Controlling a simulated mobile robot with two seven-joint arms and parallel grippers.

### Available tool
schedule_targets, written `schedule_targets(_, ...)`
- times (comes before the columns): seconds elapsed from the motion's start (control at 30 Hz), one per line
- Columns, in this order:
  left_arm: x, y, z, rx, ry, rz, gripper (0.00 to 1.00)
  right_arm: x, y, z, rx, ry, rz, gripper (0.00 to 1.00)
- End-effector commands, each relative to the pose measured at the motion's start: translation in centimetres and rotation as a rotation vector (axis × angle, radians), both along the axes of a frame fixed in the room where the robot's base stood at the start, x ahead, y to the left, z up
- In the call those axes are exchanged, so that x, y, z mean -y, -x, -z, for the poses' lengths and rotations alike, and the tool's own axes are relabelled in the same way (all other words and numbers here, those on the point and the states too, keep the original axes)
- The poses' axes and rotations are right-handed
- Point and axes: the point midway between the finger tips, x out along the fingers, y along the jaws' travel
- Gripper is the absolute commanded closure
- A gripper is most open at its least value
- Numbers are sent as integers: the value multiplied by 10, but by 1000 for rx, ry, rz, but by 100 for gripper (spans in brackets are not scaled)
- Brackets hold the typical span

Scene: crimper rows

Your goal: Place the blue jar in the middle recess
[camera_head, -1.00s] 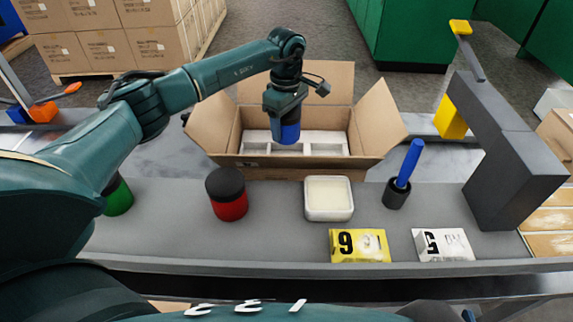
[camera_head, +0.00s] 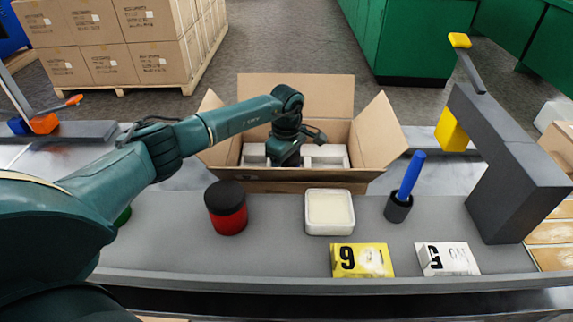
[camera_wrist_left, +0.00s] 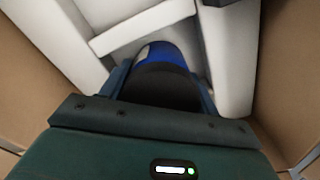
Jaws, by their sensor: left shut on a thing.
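The blue jar with a black lid (camera_wrist_left: 160,53) shows in the left wrist view between the fingers of my left gripper (camera_head: 286,160), which is shut on it. In the head view the gripper is down inside the open cardboard box (camera_head: 225,176), around its middle, and the jar is hidden. The white insert (camera_head: 326,156) lies in the box. In the wrist view, white walls (camera_wrist_left: 228,60) stand on both sides of the jar and a white strip lies beyond it. I cannot tell whether the jar touches the recess floor. My right gripper is out of view.
On the grey bench stand a red jar with black lid (camera_head: 227,210), a square white container (camera_head: 329,212), a blue-handled tool in a dark cup (camera_head: 404,188), and yellow (camera_head: 361,260) and white (camera_head: 446,258) number blocks. A dark grey stand (camera_head: 505,165) rises at right. Box flaps stand open.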

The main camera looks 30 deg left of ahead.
Motion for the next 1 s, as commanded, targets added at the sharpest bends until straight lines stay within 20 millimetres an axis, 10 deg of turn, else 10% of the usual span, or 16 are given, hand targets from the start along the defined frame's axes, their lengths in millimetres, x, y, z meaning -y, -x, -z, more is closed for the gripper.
schedule_targets(0.1,0,-1,2,3,1,0,83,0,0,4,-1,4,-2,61)
schedule_targets(0.13,0,0,3,0,0,0,38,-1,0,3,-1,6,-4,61)
schedule_targets(0.37,0,0,2,0,0,0,19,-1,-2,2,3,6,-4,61)
schedule_targets(0.73,0,0,-6,1,-1,0,17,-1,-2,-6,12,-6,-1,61)
schedule_targets(1.0,-1,-1,-60,5,-1,2,17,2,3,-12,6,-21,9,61)
